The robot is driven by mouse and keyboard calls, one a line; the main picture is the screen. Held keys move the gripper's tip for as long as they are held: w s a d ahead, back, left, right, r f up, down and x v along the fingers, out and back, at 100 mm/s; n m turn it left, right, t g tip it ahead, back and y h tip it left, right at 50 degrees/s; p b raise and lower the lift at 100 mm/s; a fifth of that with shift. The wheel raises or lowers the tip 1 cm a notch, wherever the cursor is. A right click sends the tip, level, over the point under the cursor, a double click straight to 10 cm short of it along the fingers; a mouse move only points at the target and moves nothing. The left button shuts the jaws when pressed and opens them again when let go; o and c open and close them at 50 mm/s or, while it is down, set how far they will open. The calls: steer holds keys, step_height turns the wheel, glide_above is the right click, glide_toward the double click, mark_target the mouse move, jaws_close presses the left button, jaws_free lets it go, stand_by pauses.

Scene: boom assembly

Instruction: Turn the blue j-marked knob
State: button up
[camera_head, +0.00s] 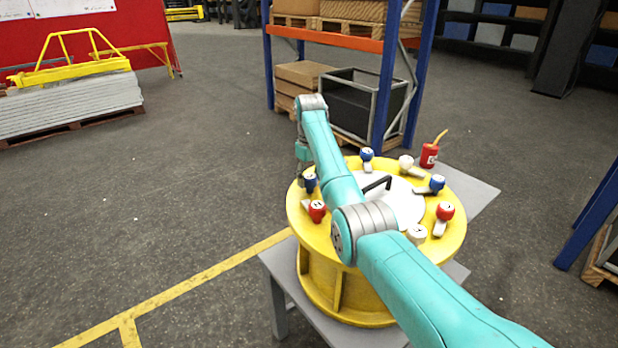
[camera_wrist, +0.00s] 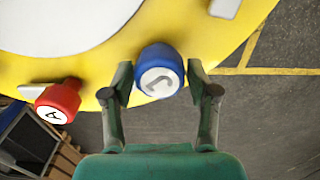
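The blue knob (camera_wrist: 160,70) has a white face with a J-like mark. It sits at the edge of the round yellow drum (camera_wrist: 100,78). In the wrist view it lies between the two fingertips of my gripper (camera_wrist: 159,82), one finger on each side. The fingers are spread; I cannot tell whether either touches the knob. In the head view the blue knob (camera_head: 311,183) is at the drum's left edge, partly hidden, with my gripper (camera_head: 302,180) next to it.
A red knob (camera_wrist: 58,102) is to the left in the wrist view. Several other red, white and blue knobs ring the drum (camera_head: 320,283). A red can (camera_head: 429,156) stands behind it on the grey table (camera_head: 474,190). Floor left of the drum is clear.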

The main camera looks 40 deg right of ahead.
steer(key=c, duration=0.6)
steer(key=shift+m, duration=0.3)
steer(key=m, duration=0.8)
steer(key=shift+d+m, duration=0.1)
steer(key=shift+m, duration=0.3)
steer(key=m, duration=0.4)
steer(key=shift+s+m, duration=0.1)
steer(key=shift+m, duration=2.1)
